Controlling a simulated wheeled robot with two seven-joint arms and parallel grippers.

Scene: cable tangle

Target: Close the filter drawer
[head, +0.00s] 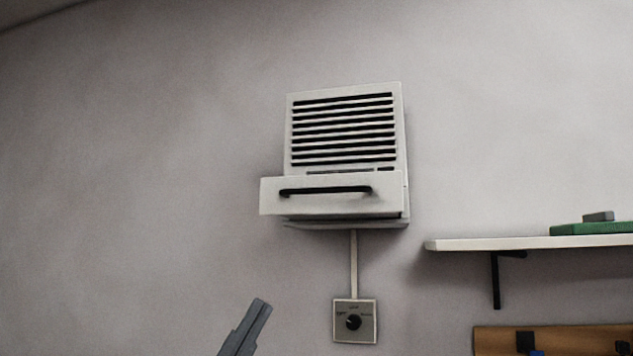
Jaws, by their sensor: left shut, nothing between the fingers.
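The filter drawer (325,205) is a pale front panel with a dark bar handle (326,190). It sticks out from the lower part of a wall-mounted vent unit (345,130) with dark horizontal slats, so it stands open. My left gripper (262,306) shows at the bottom of the head view, grey and shut with nothing in it. In the picture it is below and left of the drawer and does not touch it. My right gripper is not in view.
A pale conduit (353,262) runs down from the unit to a switch box (354,321) with a black knob. At right, a white shelf (470,244) on a black bracket holds a green object (590,229). A wooden board (490,342) is below. The wall at left is bare.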

